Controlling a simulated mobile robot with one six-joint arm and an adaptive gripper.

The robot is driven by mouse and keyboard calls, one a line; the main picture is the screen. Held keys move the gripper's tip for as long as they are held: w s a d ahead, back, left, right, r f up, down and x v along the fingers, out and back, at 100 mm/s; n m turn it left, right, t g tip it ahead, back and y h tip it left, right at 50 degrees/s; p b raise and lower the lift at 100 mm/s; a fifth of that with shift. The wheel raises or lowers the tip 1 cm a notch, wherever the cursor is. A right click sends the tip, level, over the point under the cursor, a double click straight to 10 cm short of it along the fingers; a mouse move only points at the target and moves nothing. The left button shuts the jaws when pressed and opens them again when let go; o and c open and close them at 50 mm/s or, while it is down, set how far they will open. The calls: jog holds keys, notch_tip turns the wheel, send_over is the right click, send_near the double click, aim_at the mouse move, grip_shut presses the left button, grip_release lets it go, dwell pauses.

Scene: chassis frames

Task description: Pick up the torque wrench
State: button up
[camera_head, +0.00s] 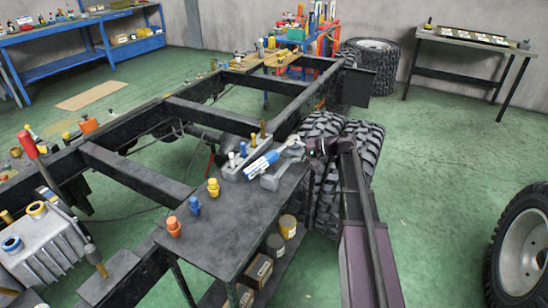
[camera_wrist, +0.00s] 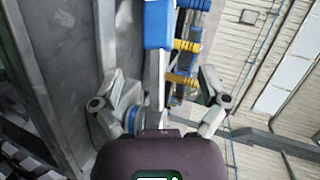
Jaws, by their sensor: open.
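A tool with a blue handle (camera_head: 262,164), which looks like the torque wrench, lies at a slant on a grey holder at the far end of the dark cart top. In the wrist view its blue part (camera_wrist: 158,24) is at the top and a grey shaft (camera_wrist: 153,80) runs down from it. My gripper (camera_head: 296,146) is at the tool's right end in the head view. In the wrist view my gripper (camera_wrist: 160,76) is open, with one finger on each side of the shaft. The lower shaft end is hidden behind my gripper body, and contact cannot be told.
The cart top (camera_head: 237,222) carries orange (camera_head: 174,228), blue (camera_head: 195,205) and yellow (camera_head: 213,187) pieces near its left edge. A grey block with several small upright parts stands beside the tool. Tyres (camera_head: 358,160) are close on the right; a black chassis frame (camera_head: 135,172) is left.

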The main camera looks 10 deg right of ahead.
aim_at(279, 154)
jog(key=shift+b+x, duration=0.9)
jog(key=shift+x, duration=1.65)
jog(key=shift+f, duration=0.1)
grip_shut()
